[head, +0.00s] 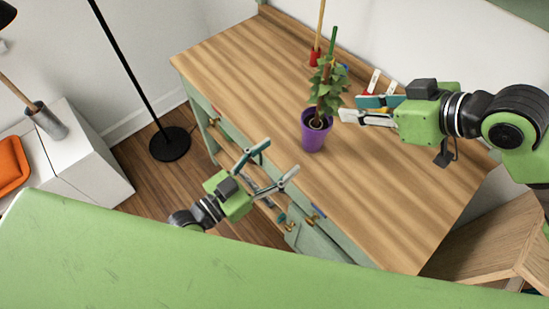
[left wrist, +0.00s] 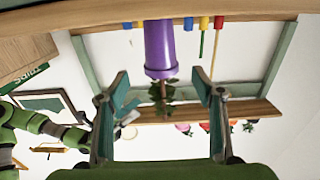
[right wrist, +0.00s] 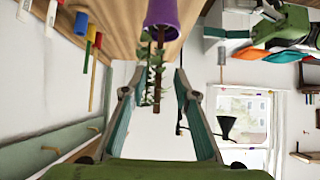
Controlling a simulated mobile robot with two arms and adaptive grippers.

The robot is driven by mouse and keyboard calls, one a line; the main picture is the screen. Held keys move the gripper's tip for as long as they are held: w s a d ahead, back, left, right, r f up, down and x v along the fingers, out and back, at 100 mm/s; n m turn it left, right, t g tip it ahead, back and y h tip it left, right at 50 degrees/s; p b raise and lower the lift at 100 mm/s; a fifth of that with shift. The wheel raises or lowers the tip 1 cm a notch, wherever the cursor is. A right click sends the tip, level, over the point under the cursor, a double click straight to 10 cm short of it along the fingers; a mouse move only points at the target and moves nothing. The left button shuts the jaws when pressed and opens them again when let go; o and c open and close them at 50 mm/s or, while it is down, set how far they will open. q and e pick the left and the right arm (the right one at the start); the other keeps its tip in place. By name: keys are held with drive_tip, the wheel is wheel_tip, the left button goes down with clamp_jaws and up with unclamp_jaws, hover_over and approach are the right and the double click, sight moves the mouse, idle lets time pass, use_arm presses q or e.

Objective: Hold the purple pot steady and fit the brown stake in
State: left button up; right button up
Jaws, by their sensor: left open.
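The purple pot (head: 313,132) stands upright on the wooden desk top (head: 235,75) with a leafy plant. A brown stick (right wrist: 158,60) rises from the pot among the leaves; I cannot tell whether it is the brown stake or the plant's stem. My left gripper (head: 278,160) is open and empty near the desk's front edge, apart from the pot. In the left wrist view the pot (left wrist: 160,48) lies ahead, between the fingers. My right gripper (head: 352,108) is open, to the right of the plant. In its wrist view the leaves (right wrist: 148,75) show between the spread fingers.
Behind the plant, a tan stick (head: 320,25) stands in a red holder (head: 315,58), and a green stick (head: 333,40) shows beside it. White tags (head: 375,78) stand near the wall behind my right gripper. The desk's left and front right are clear.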

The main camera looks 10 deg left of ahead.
sight(315, 129)
use_arm(q)
drive_tip(key=x, duration=1.3)
drive_tip(key=shift+w+d, duration=0.2)
drive_tip(key=shift+w, duration=0.05)
drive_tip(key=c, duration=1.4)
